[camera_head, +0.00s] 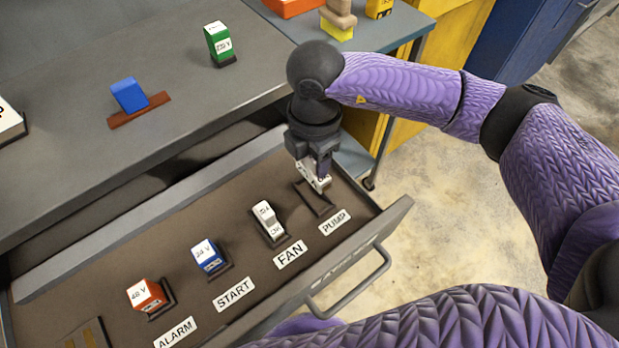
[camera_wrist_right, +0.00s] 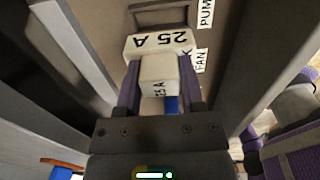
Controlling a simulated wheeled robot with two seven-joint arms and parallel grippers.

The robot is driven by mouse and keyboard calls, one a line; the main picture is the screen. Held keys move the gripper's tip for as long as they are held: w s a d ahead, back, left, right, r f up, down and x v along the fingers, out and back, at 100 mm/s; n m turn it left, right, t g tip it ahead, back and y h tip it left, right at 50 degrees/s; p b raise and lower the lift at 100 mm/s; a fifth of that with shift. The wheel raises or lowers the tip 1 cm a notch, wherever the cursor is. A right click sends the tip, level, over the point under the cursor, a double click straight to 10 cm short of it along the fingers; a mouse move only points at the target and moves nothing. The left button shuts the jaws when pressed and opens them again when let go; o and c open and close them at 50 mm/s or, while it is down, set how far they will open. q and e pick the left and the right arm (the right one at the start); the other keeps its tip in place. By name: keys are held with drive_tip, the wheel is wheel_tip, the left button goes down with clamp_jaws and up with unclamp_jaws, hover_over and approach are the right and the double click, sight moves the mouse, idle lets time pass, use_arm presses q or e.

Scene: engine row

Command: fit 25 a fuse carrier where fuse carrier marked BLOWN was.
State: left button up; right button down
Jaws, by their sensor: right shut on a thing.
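My right gripper (camera_head: 316,178) is shut on a white fuse carrier (camera_head: 318,184), held above the PUMP end of the open drawer. In the right wrist view this carrier (camera_wrist_right: 158,72) reads 25 A and sits between the fingers. An empty dark socket frame (camera_head: 314,198) lies just below it, by the PUMP label (camera_head: 334,222). I cannot tell whether the carrier touches the frame. Another white carrier (camera_head: 266,216) stands in the FAN socket; its marking is too small to read surely. My left gripper is not in view.
A blue 24 V carrier (camera_head: 207,254) stands by START and a red 48 V one (camera_head: 146,294) by ALARM. The drawer front (camera_head: 330,265) has a handle. On the bench (camera_head: 100,170) are a green carrier (camera_head: 218,42) and a blue block (camera_head: 129,94) on a reddish base.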

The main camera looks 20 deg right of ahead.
sight(314, 181)
wheel_tip(314, 181, down, 7)
drive_tip(key=shift+s+f+b, duration=0.1)
drive_tip(key=shift+b, duration=1.15)
drive_tip(key=c, duration=0.6)
unclamp_jaws()
drive_tip(key=o, duration=0.4)
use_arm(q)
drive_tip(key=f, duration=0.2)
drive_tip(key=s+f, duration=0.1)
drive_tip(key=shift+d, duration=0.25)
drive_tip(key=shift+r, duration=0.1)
